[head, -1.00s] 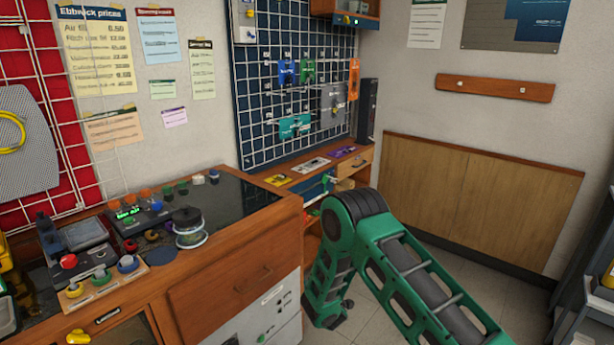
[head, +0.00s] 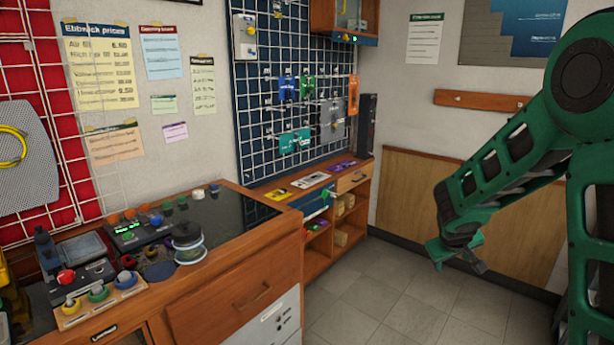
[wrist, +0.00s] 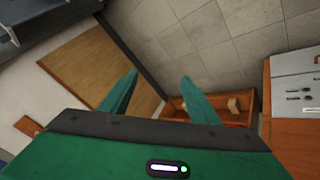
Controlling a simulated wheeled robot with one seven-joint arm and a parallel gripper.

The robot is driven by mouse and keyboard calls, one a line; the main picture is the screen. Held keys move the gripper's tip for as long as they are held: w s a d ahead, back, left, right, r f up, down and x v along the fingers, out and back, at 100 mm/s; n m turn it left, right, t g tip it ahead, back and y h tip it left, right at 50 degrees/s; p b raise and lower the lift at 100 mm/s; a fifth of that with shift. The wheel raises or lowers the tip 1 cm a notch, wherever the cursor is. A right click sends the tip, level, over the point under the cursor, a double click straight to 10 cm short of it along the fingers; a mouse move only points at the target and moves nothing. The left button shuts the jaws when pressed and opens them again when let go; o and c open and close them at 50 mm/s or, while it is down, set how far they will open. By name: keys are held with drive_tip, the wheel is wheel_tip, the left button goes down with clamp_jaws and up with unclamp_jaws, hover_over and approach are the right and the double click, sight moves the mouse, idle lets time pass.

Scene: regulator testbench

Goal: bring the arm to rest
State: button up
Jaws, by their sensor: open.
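My green arm is folded at the right of the head view, with its elbow high and its forearm sloping down to the left. My gripper (head: 458,262) hangs at the end of it, over the tiled floor and in front of the wood wall panel. In the wrist view my gripper (wrist: 160,92) shows two green fingers spread apart. Nothing is between the fingers, and they touch nothing that I can see.
The wooden workbench (head: 235,295) with a dark top stands at the left. A low shelf unit (head: 318,250) stands behind it under the tool grid. A wood panel (head: 400,190) lines the right wall. The tiled floor (head: 380,300) between is clear.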

drive_tip(key=s+d+r+m+g+y, duration=0.1)
drive_tip(key=s+d+r+m+g, duration=0.15)
drive_tip(key=s, duration=0.75)
drive_tip(key=s+d+r+m+g, duration=0.1)
drive_tip(key=s+d+r+m, duration=0.15)
drive_tip(key=s, duration=0.75)
drive_tip(key=s+a+r+m+g+y, duration=0.1)
drive_tip(key=s+a, duration=0.1)
drive_tip(key=s, duration=0.8)
drive_tip(key=s+a+r+m+g+y, duration=0.1)
drive_tip(key=s+a+y, duration=0.1)
drive_tip(key=s, duration=0.8)
drive_tip(key=shift+a+r+m+g+y, duration=0.25)
drive_tip(key=shift+r+m+g+y, duration=0.05)
drive_tip(key=shift+r+m+g, duration=0.1)
drive_tip(key=shift+w+f, duration=0.3)
drive_tip(key=shift+w, duration=0.25)
